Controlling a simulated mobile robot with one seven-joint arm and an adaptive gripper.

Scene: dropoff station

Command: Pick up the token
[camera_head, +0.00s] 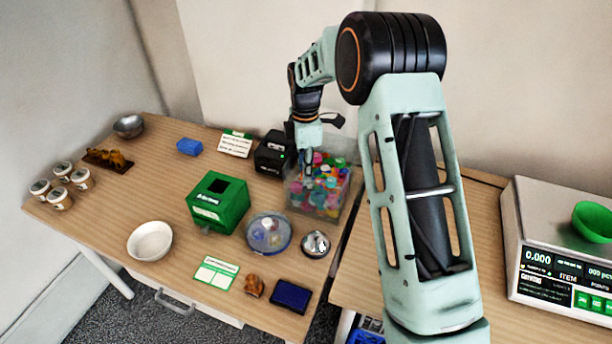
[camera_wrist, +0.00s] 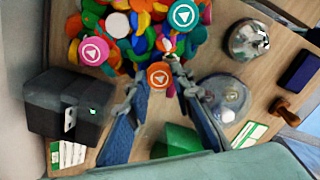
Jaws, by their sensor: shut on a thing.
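My gripper (camera_wrist: 160,80) is shut on an orange token (camera_wrist: 159,74) with a white triangle mark, seen between the fingertips in the wrist view. In the head view my gripper (camera_head: 307,155) is over the back left of a clear bin (camera_head: 343,212) full of tokens of many colours. The held token cannot be made out in the head view. A pink token (camera_wrist: 94,51) and a teal token (camera_wrist: 183,15), both with triangle marks, lie on the pile in the wrist view. How far the held token is from the pile is hard to tell.
A black device (camera_head: 270,153) stands left of the bin. A green box (camera_head: 218,202), a clear-lidded round dish (camera_head: 268,234) and a silver bell (camera_head: 315,244) stand nearby. A white bowl (camera_head: 150,240) is at the left front. A scale (camera_head: 560,240) is at the right.

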